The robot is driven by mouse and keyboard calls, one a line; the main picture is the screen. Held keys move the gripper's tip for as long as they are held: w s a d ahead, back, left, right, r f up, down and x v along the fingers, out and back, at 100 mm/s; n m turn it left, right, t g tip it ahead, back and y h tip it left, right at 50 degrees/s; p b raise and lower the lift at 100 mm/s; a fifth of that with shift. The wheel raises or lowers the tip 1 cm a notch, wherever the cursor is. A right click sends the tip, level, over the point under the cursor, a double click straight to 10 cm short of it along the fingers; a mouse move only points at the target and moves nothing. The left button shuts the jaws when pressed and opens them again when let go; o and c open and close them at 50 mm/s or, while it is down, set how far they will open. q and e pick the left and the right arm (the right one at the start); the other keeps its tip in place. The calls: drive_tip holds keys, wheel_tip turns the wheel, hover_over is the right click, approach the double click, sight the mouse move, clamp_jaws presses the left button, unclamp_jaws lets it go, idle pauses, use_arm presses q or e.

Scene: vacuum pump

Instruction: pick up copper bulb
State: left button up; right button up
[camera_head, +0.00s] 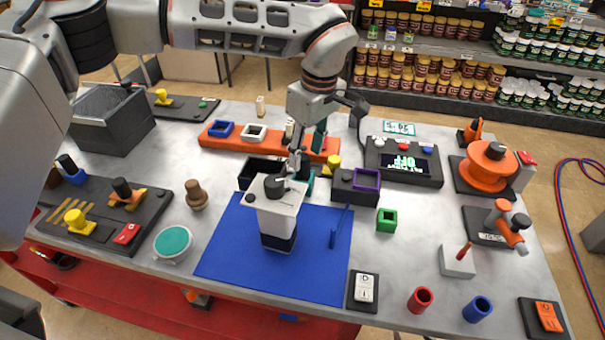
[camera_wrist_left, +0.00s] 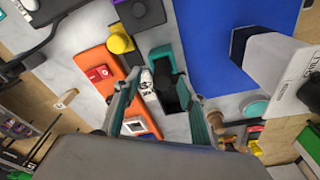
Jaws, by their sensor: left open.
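The copper bulb (camera_head: 196,194) stands upright on the grey table, left of the blue mat. In the left wrist view a brown piece that looks like it (camera_wrist_left: 216,122) shows beside the right-hand finger, partly hidden. My left gripper (camera_head: 302,158) is open with nothing between its fingers, to the right of and beyond the bulb. It points down over the area between the orange tray and the blue mat. In the left wrist view its two teal fingers (camera_wrist_left: 163,85) are spread, with a dark box with teal edges (camera_wrist_left: 160,58) showing between and beyond them.
A white and black pump body (camera_head: 278,222) stands on the blue mat (camera_head: 230,255). A teal-topped round dish (camera_head: 173,241) and a dark tool tray (camera_head: 150,215) lie near the bulb. The orange tray (camera_head: 225,141) lies behind. The front right holds several small parts.

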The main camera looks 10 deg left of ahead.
sight(303, 173)
use_arm(q)
drive_tip(key=f, duration=0.4)
drive_tip(key=shift+s+a+f, duration=0.1)
drive_tip(key=shift+a, duration=0.3)
drive_tip(key=shift+c, duration=0.3)
clamp_jaws()
